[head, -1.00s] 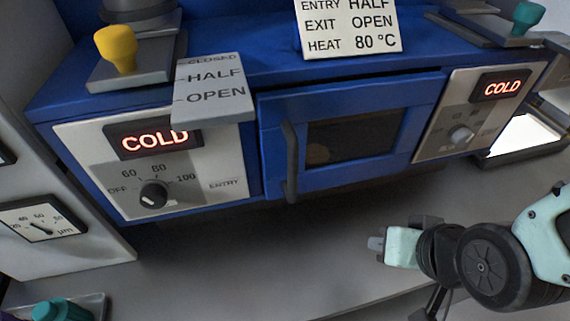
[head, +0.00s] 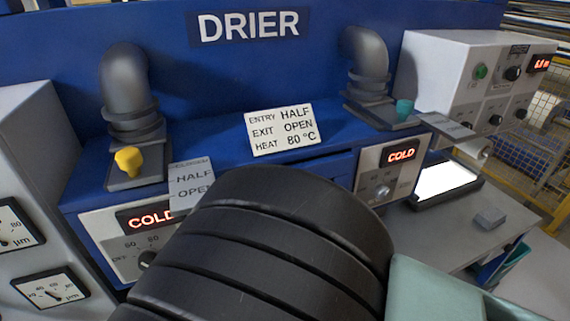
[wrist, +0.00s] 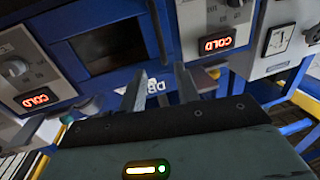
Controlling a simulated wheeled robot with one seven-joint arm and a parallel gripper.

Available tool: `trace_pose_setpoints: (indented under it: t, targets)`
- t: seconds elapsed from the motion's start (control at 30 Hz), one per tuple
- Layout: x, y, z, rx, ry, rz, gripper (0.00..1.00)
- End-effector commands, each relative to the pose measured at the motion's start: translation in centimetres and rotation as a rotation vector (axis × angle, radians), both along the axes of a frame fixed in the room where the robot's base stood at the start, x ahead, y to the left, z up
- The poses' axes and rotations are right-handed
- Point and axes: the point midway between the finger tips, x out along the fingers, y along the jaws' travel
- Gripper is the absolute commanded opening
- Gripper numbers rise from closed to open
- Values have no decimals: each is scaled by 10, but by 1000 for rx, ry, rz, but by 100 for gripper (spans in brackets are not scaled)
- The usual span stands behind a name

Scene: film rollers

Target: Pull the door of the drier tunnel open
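The drier tunnel's blue door is mostly hidden behind my dark arm in the head view; only a bit of its top right (head: 342,168) shows. In the wrist view, which is turned over, the door (wrist: 61,59) shows its dark window (wrist: 108,46) and looks shut. A dark bar handle (wrist: 157,28) runs along the door's side. My gripper (wrist: 160,70) is open, its two fingers apart with nothing seen between them. The handle's end appears close to the gap between the fingertips; I cannot tell the depth between them. The gripper is hidden in the head view.
Panels with red COLD displays (head: 402,155) flank the door. A yellow knob (head: 129,160) and a teal knob (head: 404,109) sit on slides atop the drier. A label plate (head: 279,128) stands between them. A bright light panel (head: 445,180) lies at right.

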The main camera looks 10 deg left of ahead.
Motion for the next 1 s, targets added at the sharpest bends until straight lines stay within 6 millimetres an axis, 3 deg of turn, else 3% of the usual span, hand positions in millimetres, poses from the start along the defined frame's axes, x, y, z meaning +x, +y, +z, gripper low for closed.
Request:
trace_pose_setpoints:
  t: [0.23,0.63,1.0]
  targets:
    - [7,5,-10,-13,21,-9,32]
    - [22,18,0,10,-3,-6,32]
    - [38,32,-6,10,10,-12,32]
